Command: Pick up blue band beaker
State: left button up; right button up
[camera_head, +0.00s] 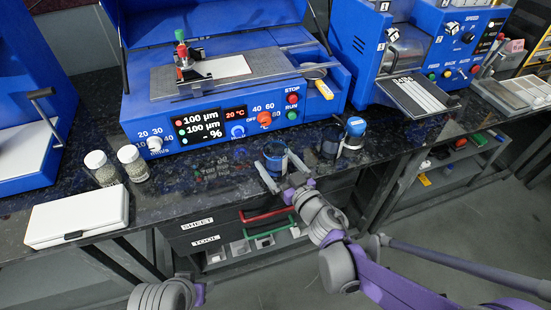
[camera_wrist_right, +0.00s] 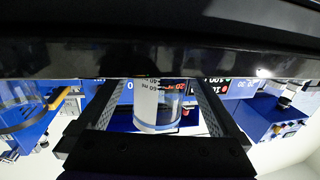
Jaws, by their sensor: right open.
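The blue band beaker (camera_head: 275,154) is a clear glass with blue on it, upright near the front edge of the dark bench, in front of the coating machine. My right gripper (camera_head: 274,169) is open, with its two fingers on either side of the beaker. I cannot tell whether the fingers touch the glass. My left gripper is out of view; only part of my left arm shows at the bottom.
A second clear beaker (camera_head: 330,142) and a blue-capped container (camera_head: 355,130) stand close on the right. Two white-lidded jars (camera_head: 132,160) and a white case (camera_head: 77,218) are on the left. The blue machine (camera_head: 215,125) stands behind. Drawers with red and green handles lie below the edge.

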jog(key=shift+w+a, duration=0.2)
jog(key=shift+w, duration=0.15)
jog(key=c, duration=1.4)
jog(key=shift+o, duration=0.2)
jog(key=shift+r, duration=0.2)
